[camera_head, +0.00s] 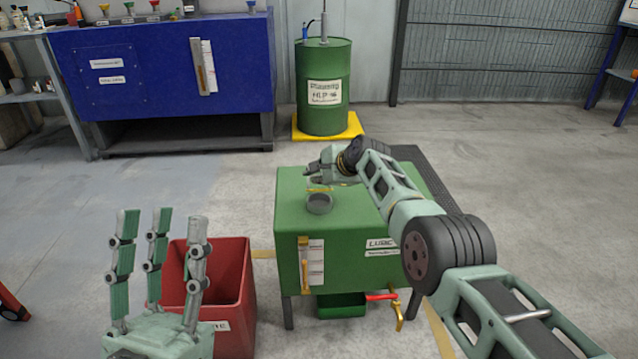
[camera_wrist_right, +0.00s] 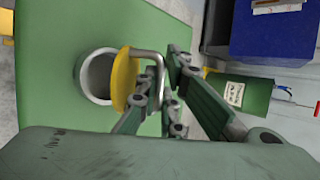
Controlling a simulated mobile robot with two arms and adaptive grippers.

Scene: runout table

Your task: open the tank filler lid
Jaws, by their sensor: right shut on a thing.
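The green tank (camera_head: 350,220) stands on legs in the middle of the head view. Its grey filler neck (camera_head: 319,203) is on the top; in the right wrist view the round neck (camera_wrist_right: 97,77) shows an open, dark mouth. The yellow lid (camera_wrist_right: 124,78) stands tilted up beside the neck, with a metal loop handle (camera_wrist_right: 152,57). My right gripper (camera_wrist_right: 172,90) is shut on the lid's handle; in the head view it is just above the neck (camera_head: 322,175). My left gripper (camera_head: 160,255) is open and empty, fingers pointing up, at the lower left.
A red bin (camera_head: 235,285) stands left of the tank, behind my left gripper. A red-handled tap (camera_head: 382,297) is at the tank's lower front, near a green container (camera_head: 341,306). A green drum (camera_head: 323,85) and a blue cabinet (camera_head: 150,70) stand behind.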

